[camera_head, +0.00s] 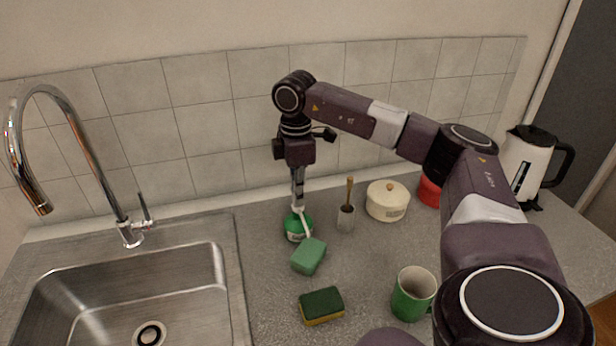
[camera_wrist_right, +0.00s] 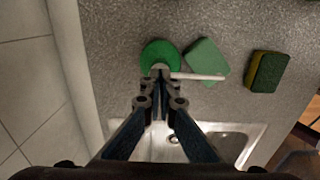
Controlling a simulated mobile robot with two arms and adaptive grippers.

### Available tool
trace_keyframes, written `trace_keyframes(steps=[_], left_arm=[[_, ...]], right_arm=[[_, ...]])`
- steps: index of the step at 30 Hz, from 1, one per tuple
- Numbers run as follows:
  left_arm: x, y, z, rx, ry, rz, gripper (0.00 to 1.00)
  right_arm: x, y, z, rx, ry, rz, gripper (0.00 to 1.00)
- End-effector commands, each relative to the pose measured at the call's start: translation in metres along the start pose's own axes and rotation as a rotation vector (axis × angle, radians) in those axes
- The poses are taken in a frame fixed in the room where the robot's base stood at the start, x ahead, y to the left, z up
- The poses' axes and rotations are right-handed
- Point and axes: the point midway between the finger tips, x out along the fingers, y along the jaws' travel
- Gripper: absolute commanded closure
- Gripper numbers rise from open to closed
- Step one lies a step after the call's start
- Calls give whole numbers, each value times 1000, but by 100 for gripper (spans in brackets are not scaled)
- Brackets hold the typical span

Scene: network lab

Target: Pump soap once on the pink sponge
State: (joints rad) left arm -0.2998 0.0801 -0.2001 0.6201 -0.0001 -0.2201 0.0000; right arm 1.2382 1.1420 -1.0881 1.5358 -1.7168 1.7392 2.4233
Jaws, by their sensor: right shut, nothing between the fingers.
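A green soap dispenser (camera_head: 296,229) stands on the counter right of the sink. In the right wrist view its round green body (camera_wrist_right: 160,52) shows from above, and its white spout (camera_wrist_right: 203,77) points right across a green sponge (camera_wrist_right: 207,58). In the head view this sponge (camera_head: 309,256) lies just in front of the dispenser. I see no pink sponge. My right gripper (camera_head: 298,206) points straight down over the dispenser's pump top, shut and empty. Its fingertips (camera_wrist_right: 160,72) are at the pump head; contact cannot be told. My left gripper is out of view.
A dark green and yellow sponge (camera_head: 322,306) and a green mug (camera_head: 413,294) are nearer the front. A brush holder (camera_head: 346,218), a cream pot (camera_head: 387,201), a red item (camera_head: 429,192) and a kettle (camera_head: 528,165) stand behind. The sink (camera_head: 190,270) is left.

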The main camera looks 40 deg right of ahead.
Motion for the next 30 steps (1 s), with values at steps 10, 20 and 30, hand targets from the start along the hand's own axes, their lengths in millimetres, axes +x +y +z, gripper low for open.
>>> trace_keyframes(steps=[10, 20, 30], left_arm=[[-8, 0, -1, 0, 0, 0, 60], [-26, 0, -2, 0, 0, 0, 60], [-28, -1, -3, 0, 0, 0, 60]], right_arm=[[-6, -2, 0, -3, -4, -9, 100], [-27, -1, 0, -2, -3, -6, 100], [-31, -1, 0, -1, -2, -4, 100]])
